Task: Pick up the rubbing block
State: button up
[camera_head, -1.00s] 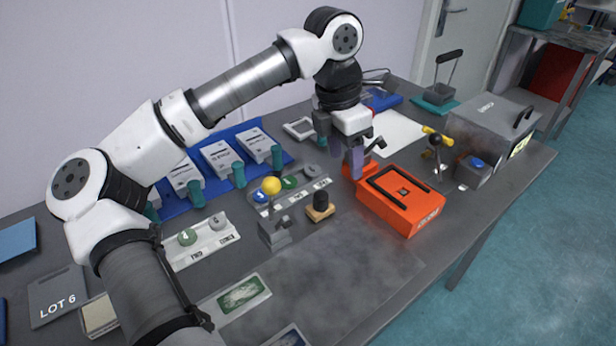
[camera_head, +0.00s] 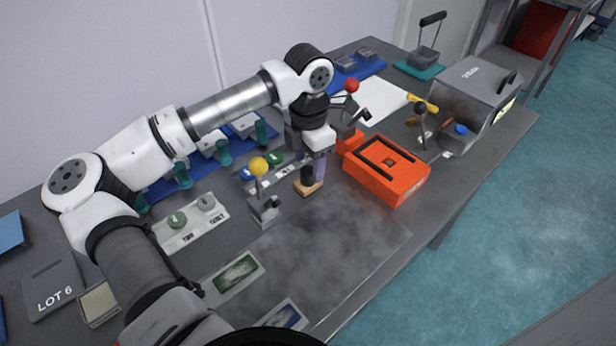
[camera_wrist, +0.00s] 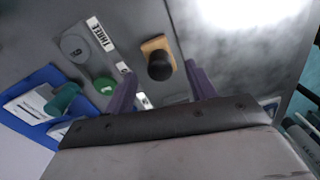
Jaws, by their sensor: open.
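The rubbing block has a tan wooden base (camera_head: 309,190) and a dark round knob on top. It stands on the grey bench, left of the orange box. In the wrist view the block (camera_wrist: 158,59) lies just beyond my fingertips, its knob roughly centred between them. My gripper (camera_head: 311,163) is open, pointing down with purple fingers, right over the block. One finger overlaps the knob's right side in the head view, and the gripper partly hides the knob.
The orange box (camera_head: 400,187) stands close on the right. A yellow-ball lever (camera_head: 259,167) stands close on the left. A tray with numbered discs (camera_head: 190,222) and a blue rack (camera_head: 160,190) lie further left. A grey smudged plate (camera_head: 310,255) in front is clear.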

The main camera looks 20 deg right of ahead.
aim_at(308, 170)
jog(key=shift+a+f+p, duration=0.1)
jog(key=shift+f+p, duration=0.45)
jog(key=shift+f, duration=1.3)
jog(key=c, duration=1.1)
